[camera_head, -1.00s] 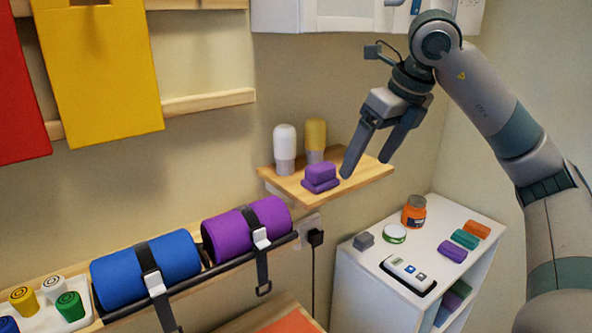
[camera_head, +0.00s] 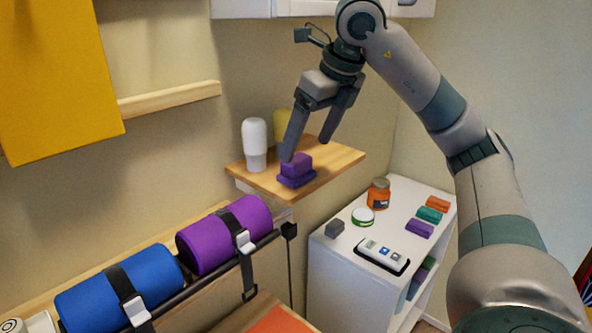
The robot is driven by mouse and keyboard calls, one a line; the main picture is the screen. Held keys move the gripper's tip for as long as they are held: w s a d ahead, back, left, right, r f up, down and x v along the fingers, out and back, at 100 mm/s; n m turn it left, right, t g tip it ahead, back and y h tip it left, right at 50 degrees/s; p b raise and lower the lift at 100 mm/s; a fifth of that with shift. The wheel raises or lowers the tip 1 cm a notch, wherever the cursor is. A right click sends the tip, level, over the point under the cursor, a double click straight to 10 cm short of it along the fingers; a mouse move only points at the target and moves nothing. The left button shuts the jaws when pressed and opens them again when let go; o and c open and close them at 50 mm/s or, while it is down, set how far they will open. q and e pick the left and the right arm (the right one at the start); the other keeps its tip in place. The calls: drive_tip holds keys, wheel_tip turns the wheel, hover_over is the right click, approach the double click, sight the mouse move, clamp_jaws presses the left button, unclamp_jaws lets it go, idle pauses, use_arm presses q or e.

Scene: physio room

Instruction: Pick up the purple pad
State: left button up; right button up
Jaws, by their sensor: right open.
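A purple pad (camera_head: 296,181) lies on the small wooden wall shelf (camera_head: 342,158), with a smaller purple block (camera_head: 297,165) on top of it. Another small purple piece (camera_head: 419,229) lies on the white cabinet. My right gripper (camera_head: 306,149) is open and empty, pointing down over the wall shelf. Its left finger overlaps the upper edge of the purple block in the picture; I cannot tell whether it touches. My left gripper is not in view.
A white bottle (camera_head: 255,144) and a yellow bottle (camera_head: 283,124), partly hidden by my finger, stand behind the purple stack. The white cabinet (camera_head: 335,262) below holds an orange jar (camera_head: 379,193) and small blocks. Strapped blue (camera_head: 120,288) and purple (camera_head: 225,235) rolls lie left.

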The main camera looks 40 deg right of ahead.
sight(299, 159)
drive_tip(key=shift+x, duration=1.1)
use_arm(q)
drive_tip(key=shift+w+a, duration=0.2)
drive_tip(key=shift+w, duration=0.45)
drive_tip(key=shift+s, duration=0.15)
use_arm(e)
drive_tip(key=shift+w, duration=0.1)
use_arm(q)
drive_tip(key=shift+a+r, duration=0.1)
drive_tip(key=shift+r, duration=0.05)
use_arm(e)
drive_tip(key=shift+a+f, duration=0.1)
drive_tip(key=shift+f, duration=0.05)
drive_tip(key=shift+w+f+p, duration=0.35)
drive_tip(key=shift+f+p, duration=0.15)
drive_tip(key=shift+p, duration=0.1)
drive_tip(key=p+x, duration=0.1)
drive_tip(key=x, duration=0.1)
drive_tip(key=shift+w+f, duration=0.25)
drive_tip(key=shift+f, duration=0.05)
drive_tip(key=shift+w+f, duration=0.2)
drive_tip(key=shift+f, duration=0.25)
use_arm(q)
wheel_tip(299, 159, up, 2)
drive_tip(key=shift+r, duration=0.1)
